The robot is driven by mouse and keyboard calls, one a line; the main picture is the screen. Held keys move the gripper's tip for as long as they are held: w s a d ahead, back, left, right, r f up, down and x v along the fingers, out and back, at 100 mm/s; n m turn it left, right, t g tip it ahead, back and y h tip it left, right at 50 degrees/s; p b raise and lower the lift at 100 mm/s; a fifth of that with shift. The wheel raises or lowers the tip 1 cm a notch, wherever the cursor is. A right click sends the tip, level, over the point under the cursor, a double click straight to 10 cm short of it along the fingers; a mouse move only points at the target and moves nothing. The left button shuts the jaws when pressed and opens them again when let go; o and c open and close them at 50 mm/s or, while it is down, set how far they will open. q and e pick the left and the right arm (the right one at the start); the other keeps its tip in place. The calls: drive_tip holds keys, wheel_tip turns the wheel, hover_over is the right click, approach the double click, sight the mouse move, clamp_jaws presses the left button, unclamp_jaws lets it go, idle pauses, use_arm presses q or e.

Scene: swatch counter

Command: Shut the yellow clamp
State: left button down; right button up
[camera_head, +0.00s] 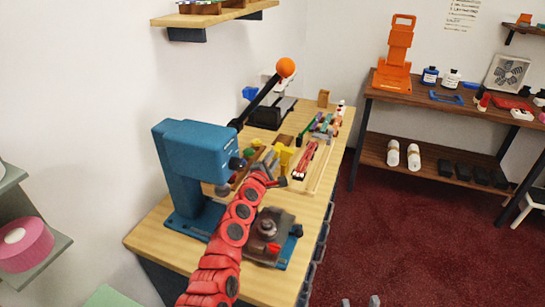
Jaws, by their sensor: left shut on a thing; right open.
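The yellow clamp (283,155) is on the wooden workbench (165,243), among small parts right of a blue machine. My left arm, red and jointed, reaches up across the bench from the bottom. My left gripper (272,179) is at the near side of the yellow clamp and appears shut on it. The arm and gripper hide the clamp's lower part, so its jaw opening cannot be made out. My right gripper (360,301) shows only as two separate grey fingertips at the bottom edge, open and empty over the red carpet.
The blue machine (190,160) stands close left of my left arm. A grey vise-like device (268,235) sits to its right. A black lever with an orange ball (285,68) rises behind. A red toy-like piece (305,160) lies right of the clamp. The carpet (410,240) is clear.

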use_arm(q)
drive_tip(key=shift+s+d+r+m, duration=0.2)
drive_tip(key=shift+d+m, duration=0.25)
drive_tip(key=shift+m, duration=0.55)
drive_tip(key=shift+s+d+r+m, duration=0.2)
drive_tip(key=shift+d+m, duration=0.25)
drive_tip(key=shift+m, duration=0.55)
drive_tip(key=c, duration=0.7)
unclamp_jaws()
drive_tip(key=shift+d, duration=0.15)
drive_tip(key=shift+a, duration=0.2)
drive_tip(key=shift+s+a+p, duration=0.15)
drive_tip(key=shift+s+p, duration=0.2)
drive_tip(key=shift+s, duration=0.25)
drive_tip(key=b+v, duration=0.1)
drive_tip(key=v, duration=1.5)
drive_tip(key=shift+f, duration=0.1)
